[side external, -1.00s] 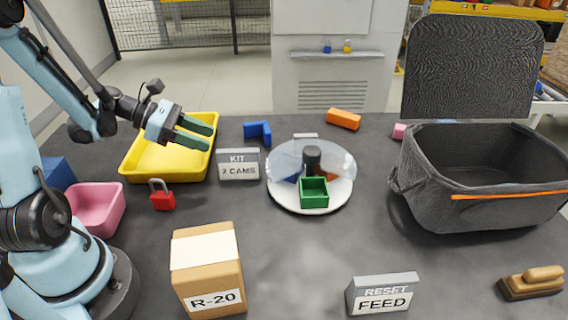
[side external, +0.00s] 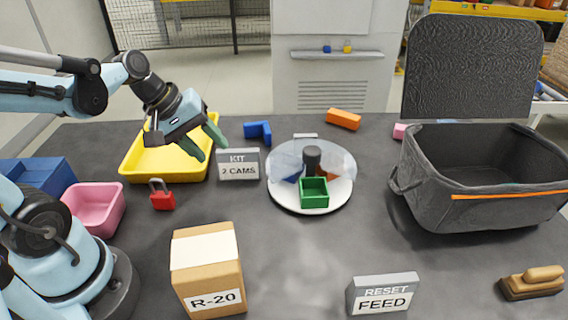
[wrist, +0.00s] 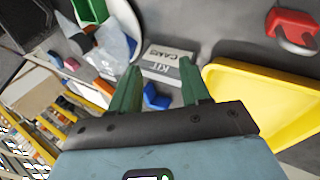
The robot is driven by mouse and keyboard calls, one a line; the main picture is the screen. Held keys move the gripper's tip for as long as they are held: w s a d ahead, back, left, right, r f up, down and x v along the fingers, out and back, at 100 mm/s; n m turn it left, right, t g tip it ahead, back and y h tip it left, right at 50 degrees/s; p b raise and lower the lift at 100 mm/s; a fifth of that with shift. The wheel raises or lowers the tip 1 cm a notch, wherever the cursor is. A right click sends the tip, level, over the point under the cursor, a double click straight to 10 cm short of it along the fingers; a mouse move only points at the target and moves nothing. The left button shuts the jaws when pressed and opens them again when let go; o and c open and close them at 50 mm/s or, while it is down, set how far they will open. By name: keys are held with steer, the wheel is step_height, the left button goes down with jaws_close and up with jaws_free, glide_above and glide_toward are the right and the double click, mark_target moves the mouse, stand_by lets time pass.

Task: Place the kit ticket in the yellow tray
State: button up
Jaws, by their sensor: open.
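The kit ticket (side external: 238,165), a grey block lettered "KIT 2 CAMS", stands on the dark table just right of the yellow tray (side external: 133,168). The part of the tray that shows is empty. My gripper (side external: 209,146) is open and empty, above the tray's right side, pointing down and right toward the ticket. In the wrist view the ticket (wrist: 172,65) lies beyond and between my green fingertips (wrist: 160,82), apart from them. The yellow tray (wrist: 265,100) is at the right there.
A red padlock (side external: 162,194) and pink bin (side external: 94,208) stand in front of the tray. A blue block (side external: 257,131) lies behind the ticket. A turntable with a clear cover (side external: 311,175) and green box (side external: 314,192) is to the right. The R-20 carton (side external: 208,268) stands in front.

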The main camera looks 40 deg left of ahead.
steer(key=d+m, duration=0.1)
steer(key=m, duration=0.2)
steer(key=d+r+m+t+y, duration=0.1)
steer(key=m, duration=0.2)
steer(key=s+d+r+m+y, duration=0.1)
steer(key=m, duration=0.2)
steer(key=shift+s+d+m+t, duration=0.1)
steer(key=shift+d+m+t, duration=0.15)
steer(key=shift+m+t, duration=0.05)
steer(key=shift+o, duration=0.9)
steer(key=shift+d+r+m+y, duration=0.15)
steer(key=shift+m+y, duration=0.15)
steer(key=shift+m, duration=0.2)
steer(key=shift+o, duration=1.2)
